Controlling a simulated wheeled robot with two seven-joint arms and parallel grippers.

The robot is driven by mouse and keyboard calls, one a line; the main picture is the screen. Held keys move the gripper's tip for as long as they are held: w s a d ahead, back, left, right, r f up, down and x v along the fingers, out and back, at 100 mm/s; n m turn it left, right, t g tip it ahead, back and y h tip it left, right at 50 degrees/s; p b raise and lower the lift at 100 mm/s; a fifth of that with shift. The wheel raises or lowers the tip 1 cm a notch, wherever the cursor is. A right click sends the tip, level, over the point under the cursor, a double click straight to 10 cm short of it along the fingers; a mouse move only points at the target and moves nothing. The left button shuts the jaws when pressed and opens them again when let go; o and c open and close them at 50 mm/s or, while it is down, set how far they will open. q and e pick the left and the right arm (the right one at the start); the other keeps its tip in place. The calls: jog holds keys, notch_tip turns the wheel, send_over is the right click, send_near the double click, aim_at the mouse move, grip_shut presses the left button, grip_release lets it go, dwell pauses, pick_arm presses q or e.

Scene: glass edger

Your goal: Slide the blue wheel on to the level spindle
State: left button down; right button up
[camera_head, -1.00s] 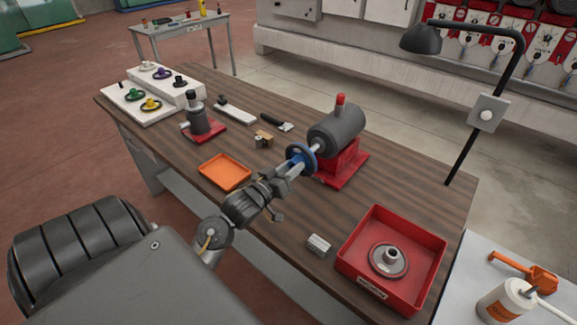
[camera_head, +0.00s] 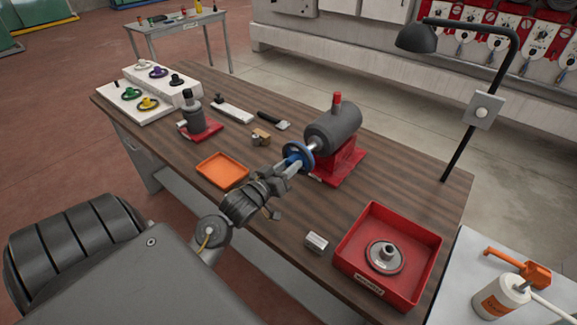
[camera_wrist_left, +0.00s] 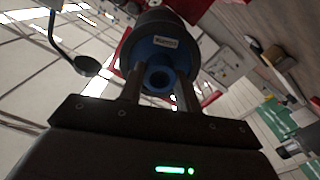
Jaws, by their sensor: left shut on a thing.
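The blue wheel (camera_head: 298,157) is held upright at the near end of the level spindle (camera_head: 313,147). The spindle sticks out of a grey motor (camera_head: 335,124) on a red base. Bare spindle shows between wheel and motor; whether its tip is inside the wheel is hidden. My left gripper (camera_head: 291,168) is shut on the wheel's hub. In the left wrist view the blue wheel (camera_wrist_left: 158,50) faces me, its hub between the fingers (camera_wrist_left: 157,88), with the motor behind it. My right gripper is not in view.
An orange tray (camera_head: 222,170) lies left of the gripper. A red box (camera_head: 425,262) with a grey wheel stands at the front right, beside a small metal block (camera_head: 316,242). A red-based stand (camera_head: 205,131) and white racks of coloured wheels (camera_head: 152,118) are further back. A lamp (camera_head: 463,130) rises at right.

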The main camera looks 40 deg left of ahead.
aim_at(296, 159)
pick_arm(q)
jog(key=shift+r, duration=0.1)
dwell(0.3)
jog(key=shift+p, duration=0.35)
jog(key=shift+p, duration=0.35)
dwell(0.4)
jog(key=shift+w, duration=1.85)
jog(key=shift+w+a, duration=0.1)
jog(key=shift+w, duration=1.8)
jog(key=c, duration=0.9)
grip_release()
